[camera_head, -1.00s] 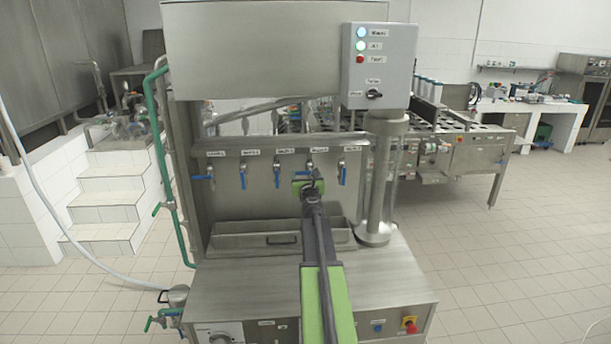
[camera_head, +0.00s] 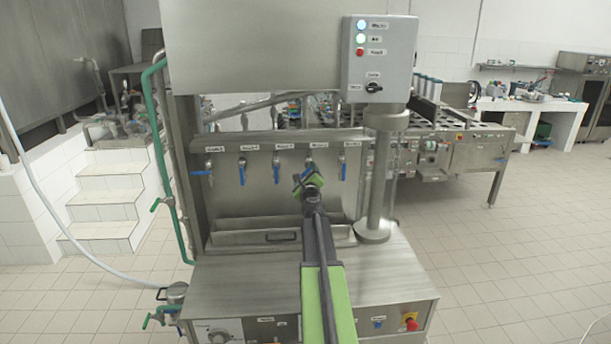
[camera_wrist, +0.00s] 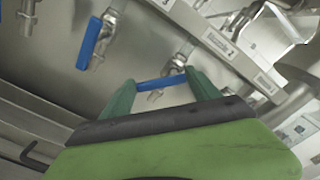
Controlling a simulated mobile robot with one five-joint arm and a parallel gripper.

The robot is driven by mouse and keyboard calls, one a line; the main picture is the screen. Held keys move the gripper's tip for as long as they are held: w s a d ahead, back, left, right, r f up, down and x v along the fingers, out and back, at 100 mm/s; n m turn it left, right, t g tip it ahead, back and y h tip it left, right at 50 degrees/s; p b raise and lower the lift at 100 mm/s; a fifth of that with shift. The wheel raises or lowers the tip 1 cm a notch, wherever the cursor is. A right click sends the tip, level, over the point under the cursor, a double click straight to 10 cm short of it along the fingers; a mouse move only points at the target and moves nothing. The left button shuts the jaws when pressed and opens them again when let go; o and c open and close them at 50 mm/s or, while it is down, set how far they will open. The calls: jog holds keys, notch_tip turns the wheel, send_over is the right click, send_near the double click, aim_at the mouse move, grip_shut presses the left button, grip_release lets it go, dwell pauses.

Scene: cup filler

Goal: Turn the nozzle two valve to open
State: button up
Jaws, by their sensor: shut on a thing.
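A row of valves with blue handles runs along the steel panel (camera_head: 258,200). My gripper (camera_head: 306,181) is at the fourth valve from the left in the head view and largely hides its handle. In the wrist view my gripper (camera_wrist: 160,80) is shut on this valve's blue handle (camera_wrist: 158,84), which lies across between the green fingers. The handle is tilted partway from the line of the neighbouring handle (camera_wrist: 90,43). The valve body (camera_wrist: 180,62) shows just behind the fingers.
The leftmost valve's handle (camera_head: 201,173) points sideways; the second (camera_head: 242,174), third (camera_head: 276,173) and rightmost (camera_head: 343,171) hang down. A steel tray (camera_head: 230,239) lies below. A column (camera_head: 380,170) and a control box (camera_head: 380,60) stand at the right.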

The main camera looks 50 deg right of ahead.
jog(key=n, duration=0.4)
jog(key=shift+s+d+f+b, duration=0.25)
jog(key=shift+f+b, duration=0.1)
jog(key=shift+f, duration=0.05)
jog(key=n, duration=0.4)
jog(key=shift+s+d+f+n, duration=0.2)
jog(key=shift+d+n, duration=0.05)
jog(key=shift+n, duration=0.05)
jog(key=o, duration=1.4)
